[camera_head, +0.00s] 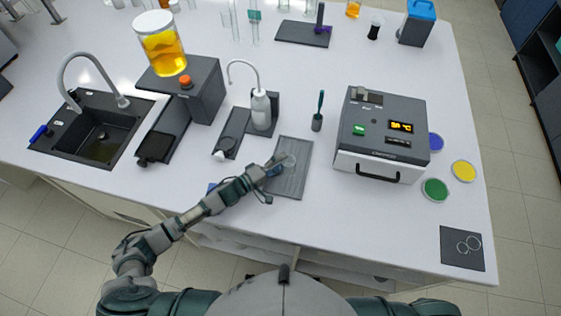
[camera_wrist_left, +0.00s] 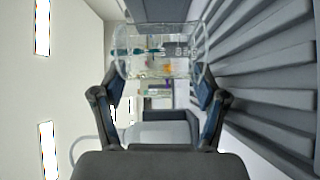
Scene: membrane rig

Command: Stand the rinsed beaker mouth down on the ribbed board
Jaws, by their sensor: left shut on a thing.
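The clear glass beaker (camera_head: 289,160) is hard to make out over the upper part of the grey ribbed board (camera_head: 289,186). In the left wrist view the beaker (camera_wrist_left: 157,64) lies between the fingers of my left gripper (camera_wrist_left: 160,88), which is shut on it. The left gripper (camera_head: 276,167) is over the board in the head view. The board's ribs (camera_wrist_left: 262,75) fill the right of the wrist view, close beside one end of the beaker. The wider, rim-like end seems to face the board; I cannot tell whether they touch. My right gripper is out of view.
A grey box device (camera_head: 382,135) stands right of the board. A wash bottle (camera_head: 261,108) on a dark stand and a brush in a holder (camera_head: 317,120) stand behind it. A sink (camera_head: 98,135) is at left. The bench at front right is mostly clear.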

